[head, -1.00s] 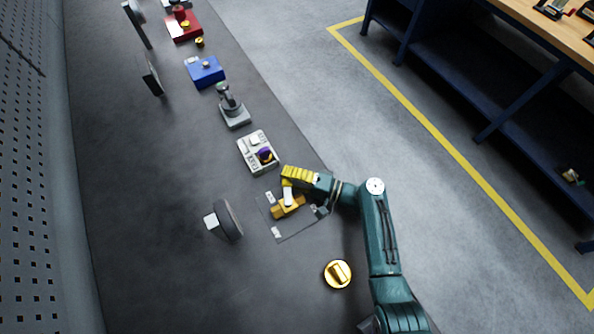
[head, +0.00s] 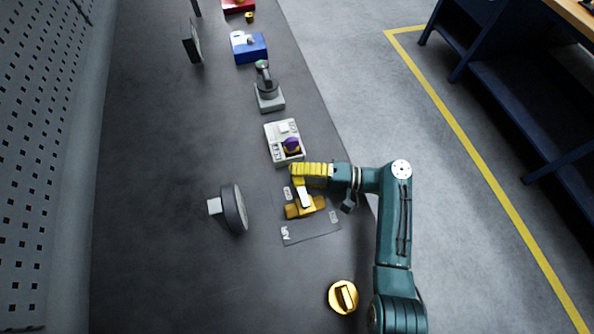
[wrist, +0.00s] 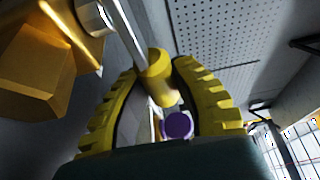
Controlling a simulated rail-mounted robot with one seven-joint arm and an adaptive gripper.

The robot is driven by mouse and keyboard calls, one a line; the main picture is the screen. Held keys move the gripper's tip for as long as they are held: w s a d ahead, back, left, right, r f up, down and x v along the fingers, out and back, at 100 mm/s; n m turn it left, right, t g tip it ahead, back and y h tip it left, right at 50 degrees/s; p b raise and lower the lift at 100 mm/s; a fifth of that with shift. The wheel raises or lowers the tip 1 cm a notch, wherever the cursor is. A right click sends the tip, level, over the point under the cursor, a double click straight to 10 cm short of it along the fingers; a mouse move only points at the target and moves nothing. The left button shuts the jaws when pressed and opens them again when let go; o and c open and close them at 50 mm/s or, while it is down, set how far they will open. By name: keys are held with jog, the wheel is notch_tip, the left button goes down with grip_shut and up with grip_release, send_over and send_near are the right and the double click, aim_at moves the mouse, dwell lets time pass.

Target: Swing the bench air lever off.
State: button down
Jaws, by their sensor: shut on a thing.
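The air lever has a pale metal arm (head: 305,198) and a yellow grip (wrist: 160,78). It sits on a brass valve body (head: 296,211), which also shows at the left of the wrist view (wrist: 40,75). The valve stands on a dark plate (head: 312,231) lettered AIR. My gripper (head: 297,171) comes in from the right, its yellow fingers shut around the grip; in the wrist view the fingers (wrist: 163,72) lie on both sides of it. In the head view the fingers hide most of the grip. The lever arm points away from the valve toward the white box.
The white box (head: 278,134) with a purple knob (head: 291,144) stands close beyond my gripper. A grey round-faced device (head: 234,208) stands left of the valve, and a round brass knob (head: 342,296) lies nearer. A joystick (head: 268,92) and blue box (head: 248,48) stand farther along the bench.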

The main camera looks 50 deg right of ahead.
jog(key=shift+a, duration=0.1)
jog(key=c, duration=0.8)
grip_release()
jog(key=shift+w, duration=0.1)
jog(key=v, duration=1.2)
